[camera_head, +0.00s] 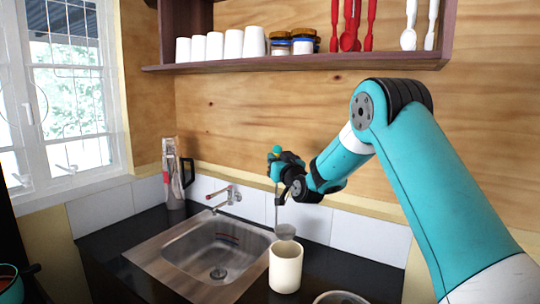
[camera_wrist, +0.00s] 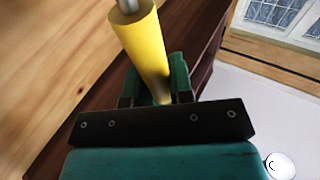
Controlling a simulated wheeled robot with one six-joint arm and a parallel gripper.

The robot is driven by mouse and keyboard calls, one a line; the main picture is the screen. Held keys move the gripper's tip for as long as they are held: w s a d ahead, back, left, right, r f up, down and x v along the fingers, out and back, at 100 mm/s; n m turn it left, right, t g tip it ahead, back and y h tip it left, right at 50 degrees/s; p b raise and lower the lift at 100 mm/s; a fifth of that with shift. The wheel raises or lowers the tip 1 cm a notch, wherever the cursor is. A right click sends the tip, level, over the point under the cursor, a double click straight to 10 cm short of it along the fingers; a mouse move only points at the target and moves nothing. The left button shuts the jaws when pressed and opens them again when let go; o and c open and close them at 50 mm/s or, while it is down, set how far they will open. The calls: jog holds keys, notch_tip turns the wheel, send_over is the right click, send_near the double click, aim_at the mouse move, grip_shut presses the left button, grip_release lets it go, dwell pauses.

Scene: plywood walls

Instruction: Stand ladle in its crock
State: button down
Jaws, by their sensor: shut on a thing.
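The ladle has a yellow handle (camera_wrist: 146,45) and a metal shaft. My gripper (camera_wrist: 158,88) is shut on the yellow handle. In the head view my gripper (camera_head: 280,168) is above the counter's back part, and the ladle hangs bowl down. The ladle's grey bowl (camera_head: 285,231) shows just above the far rim of the cream crock (camera_head: 286,270). I cannot tell whether the bowl is over the mouth or behind it. The crock stands upright on the dark counter, right of the sink. Its inside is mostly hidden.
A steel sink (camera_head: 175,262) with a tap (camera_head: 226,199) lies left of the crock. A round metal rim (camera_head: 340,298) shows at the front right. A shelf (camera_head: 300,62) with white cups and hanging utensils is above. A kettle-like jug (camera_head: 174,175) stands back left.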

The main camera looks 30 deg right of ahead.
jog(key=shift+s+f, duration=0.15)
jog(key=shift+f, duration=0.25)
notch_tip(320, 180, down, 5)
jog(key=b, duration=0.5)
jog(key=shift+d+f, duration=0.15)
jog(key=shift+f, duration=0.05)
jog(key=f+b, duration=0.2)
jog(key=b, duration=0.1)
jog(key=f+b, duration=0.3)
jog(key=shift+d+f+b, duration=0.2)
jog(key=shift+f+b, duration=0.1)
jog(key=shift+b, duration=0.1)
